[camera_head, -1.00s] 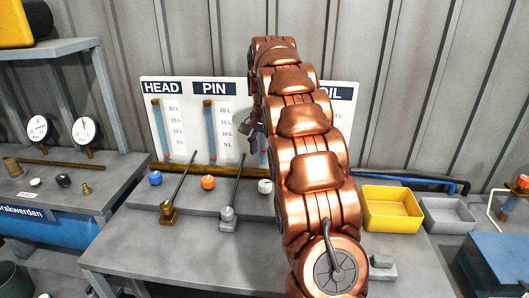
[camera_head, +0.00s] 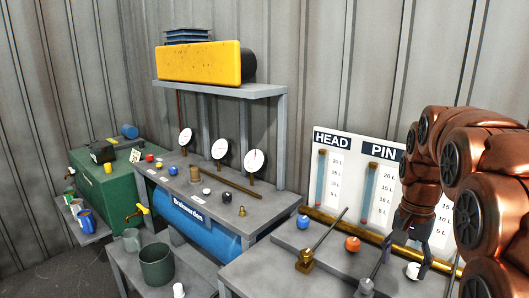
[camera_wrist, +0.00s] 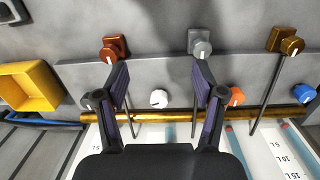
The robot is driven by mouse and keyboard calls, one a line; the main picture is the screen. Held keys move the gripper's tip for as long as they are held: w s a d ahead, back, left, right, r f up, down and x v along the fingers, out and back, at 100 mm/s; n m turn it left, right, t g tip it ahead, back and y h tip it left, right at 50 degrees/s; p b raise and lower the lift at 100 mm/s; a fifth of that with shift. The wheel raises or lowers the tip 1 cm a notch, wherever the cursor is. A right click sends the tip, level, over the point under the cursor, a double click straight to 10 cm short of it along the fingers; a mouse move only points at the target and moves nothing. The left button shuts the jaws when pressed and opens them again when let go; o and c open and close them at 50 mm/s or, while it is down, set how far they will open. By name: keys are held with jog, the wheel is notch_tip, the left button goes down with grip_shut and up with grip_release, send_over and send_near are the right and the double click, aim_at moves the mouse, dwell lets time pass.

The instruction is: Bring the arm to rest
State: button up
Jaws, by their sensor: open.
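My copper arm comes in from the right in the head view. My gripper (camera_head: 408,255) hangs from it, pointing down over the bench with the gauge board. In the wrist view my gripper (camera_wrist: 160,80) shows two dark fingers spread apart with nothing between them. A white knob (camera_wrist: 158,98) on the bench shows beyond the gap. It also shows in the head view (camera_head: 413,271), close to the fingers. Whether a finger touches anything there, I cannot tell.
Brass (camera_head: 305,262) and grey (camera_head: 367,287) levers stand by the blue (camera_head: 303,222) and orange (camera_head: 352,244) knobs. The gauge board (camera_head: 345,140) is behind. A yellow tray (camera_wrist: 30,86) lies left in the wrist view. A blue tank (camera_head: 205,238) and green cabinet (camera_head: 110,195) stand left.

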jog(key=s+a+f+n, duration=0.2)
jog(key=s+a+n, duration=0.1)
jog(key=s, duration=0.6)
jog(key=s+a+f+n, duration=0.2)
jog(key=s+a, duration=0.3)
jog(key=s, duration=0.4)
jog(key=s+a+f+n+g+p, duration=0.1)
jog(key=s+a+f+n, duration=0.2)
jog(key=s, duration=0.6)
jog(key=shift+a+f+n, duration=0.3)
jog(key=shift+a, duration=0.25)
dwell(0.6)
